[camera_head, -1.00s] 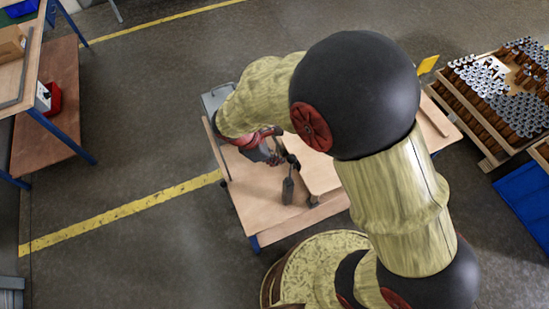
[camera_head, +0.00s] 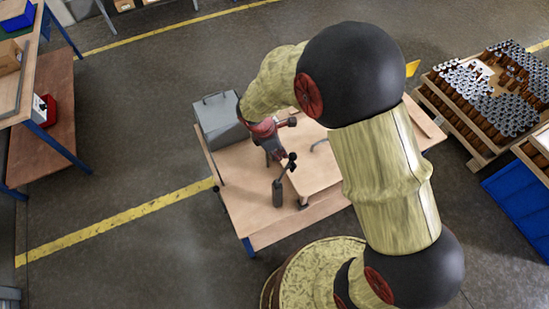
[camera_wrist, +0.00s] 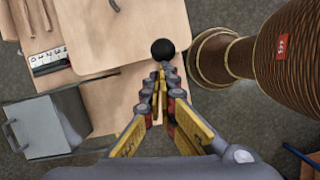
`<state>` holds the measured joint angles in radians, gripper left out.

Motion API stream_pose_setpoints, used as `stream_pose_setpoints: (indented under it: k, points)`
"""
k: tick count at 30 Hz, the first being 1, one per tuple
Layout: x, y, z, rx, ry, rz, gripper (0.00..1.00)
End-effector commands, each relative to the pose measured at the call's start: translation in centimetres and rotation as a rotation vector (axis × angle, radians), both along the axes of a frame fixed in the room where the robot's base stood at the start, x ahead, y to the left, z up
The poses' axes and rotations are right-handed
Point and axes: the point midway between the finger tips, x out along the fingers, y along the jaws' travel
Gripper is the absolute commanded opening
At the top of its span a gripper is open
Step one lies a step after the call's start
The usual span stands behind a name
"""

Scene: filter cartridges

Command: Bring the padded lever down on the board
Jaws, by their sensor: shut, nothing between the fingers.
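The lever shows in the head view as a dark stem with a black ball knob (camera_head: 292,156) and a dark grey cylindrical part (camera_head: 278,193), at the near left of the raised board (camera_head: 318,180) on the workbench. The lever stands up from the bench; its pad cannot be told apart clearly. My gripper (camera_head: 276,160) is just left of the knob, pointing down. In the wrist view my gripper (camera_wrist: 163,72) is shut and empty, its tips right at the near side of the black knob (camera_wrist: 163,49). The knob hides the rest of the lever there.
A grey box with a handle (camera_head: 220,122) stands on the bench's left end, close to my gripper. A curved dark handle (camera_head: 319,144) sits on the board. A crate of cartridges (camera_head: 490,100) is at right. A shelf table (camera_head: 40,140) is at far left.

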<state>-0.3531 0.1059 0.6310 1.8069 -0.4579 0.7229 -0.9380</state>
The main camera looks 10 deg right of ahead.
Motion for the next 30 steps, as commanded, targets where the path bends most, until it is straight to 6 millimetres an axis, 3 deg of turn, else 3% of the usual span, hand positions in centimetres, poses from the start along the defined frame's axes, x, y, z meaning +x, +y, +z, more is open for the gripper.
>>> stream_pose_setpoints:
  k: [9,14,30]
  points:
    - [1.4,-3.9,-0.6,0.136,0.037,-0.007,0.0]
    - [1.8,-5.7,-1.5,0.13,0.039,-0.003,0.0]
    - [3.9,-13.0,-7.4,0.129,0.039,-0.002,0.0]
